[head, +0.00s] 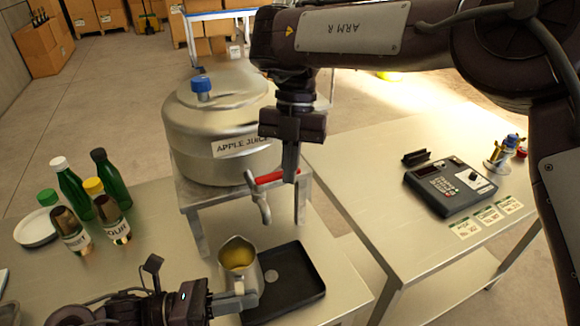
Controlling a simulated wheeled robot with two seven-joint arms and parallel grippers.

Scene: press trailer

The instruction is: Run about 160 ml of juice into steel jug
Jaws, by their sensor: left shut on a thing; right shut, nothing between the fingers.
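The steel jug (243,276) is upright near the tap, with yellow juice (238,258) visible inside. My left gripper (240,297) is shut on the jug at its near side; the exact grip is partly hidden. The steel drum labelled apple juice (188,125) stands on a metal stand. Its tap (264,205) has a red lever (268,178) pointing right, and its spout ends above the jug's right side. No stream shows below the spout. My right gripper (290,172) is shut and empty at the lever's right end; I cannot tell if it touches.
A black tray (300,285) with a pale disc lies right of the jug. A keypad device (450,187) and label cards (490,215) occupy the right table.

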